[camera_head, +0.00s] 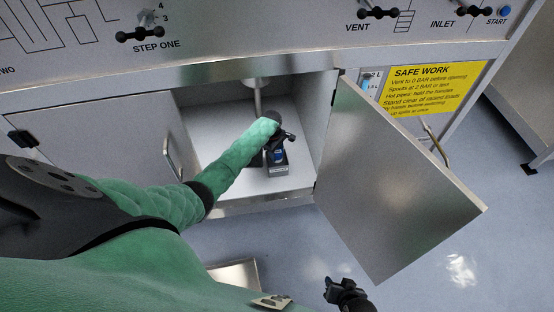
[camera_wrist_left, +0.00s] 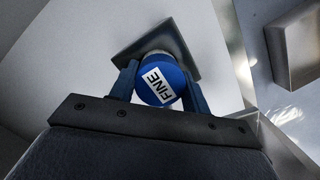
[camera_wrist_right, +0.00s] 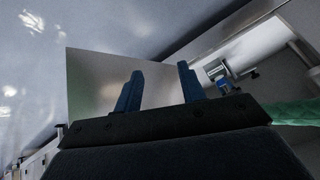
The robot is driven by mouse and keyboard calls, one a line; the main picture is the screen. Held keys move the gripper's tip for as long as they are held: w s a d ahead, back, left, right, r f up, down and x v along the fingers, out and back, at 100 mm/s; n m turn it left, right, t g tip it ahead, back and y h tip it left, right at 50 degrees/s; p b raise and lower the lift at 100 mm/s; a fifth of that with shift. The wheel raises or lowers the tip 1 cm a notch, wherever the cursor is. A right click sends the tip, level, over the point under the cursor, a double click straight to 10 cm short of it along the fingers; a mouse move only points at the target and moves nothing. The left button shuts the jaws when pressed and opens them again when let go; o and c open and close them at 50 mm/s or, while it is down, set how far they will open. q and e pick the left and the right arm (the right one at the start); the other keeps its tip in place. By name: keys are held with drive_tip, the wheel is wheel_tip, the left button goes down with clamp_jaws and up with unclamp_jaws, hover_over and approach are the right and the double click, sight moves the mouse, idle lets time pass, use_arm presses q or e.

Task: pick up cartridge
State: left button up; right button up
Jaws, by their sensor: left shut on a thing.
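The blue cartridge (camera_head: 278,155) is inside the open cabinet, over a grey square base (camera_head: 278,171). In the left wrist view the cartridge (camera_wrist_left: 158,88) shows a white label reading FINE. My left gripper (camera_head: 276,142) reaches into the cabinet and is shut on the cartridge, with one finger on each side. The grey square base (camera_wrist_left: 127,50) shows behind it; I cannot tell whether the cartridge still rests in it. My right gripper (camera_head: 340,287) is outside the cabinet near the bottom of the head view. In the right wrist view its fingers (camera_wrist_right: 160,72) are apart and empty.
The open cabinet door (camera_head: 385,185) stands out to the right of the opening. The cabinet's left wall and a closed door with a handle (camera_head: 173,158) flank my left arm. A yellow safety sign (camera_head: 430,88) is at the right. The blue floor (camera_head: 310,250) in front is mostly clear.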

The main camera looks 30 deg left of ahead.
use_arm(q)
drive_tip(key=shift+r, duration=0.55)
wheel_tip(320, 180, up, 8)
drive_tip(key=shift+p, duration=0.4)
drive_tip(key=shift+r, duration=0.5)
use_arm(e)
wheel_tip(320, 180, up, 3)
drive_tip(key=shift+d+r, duration=0.1)
drive_tip(key=shift+s, duration=0.1)
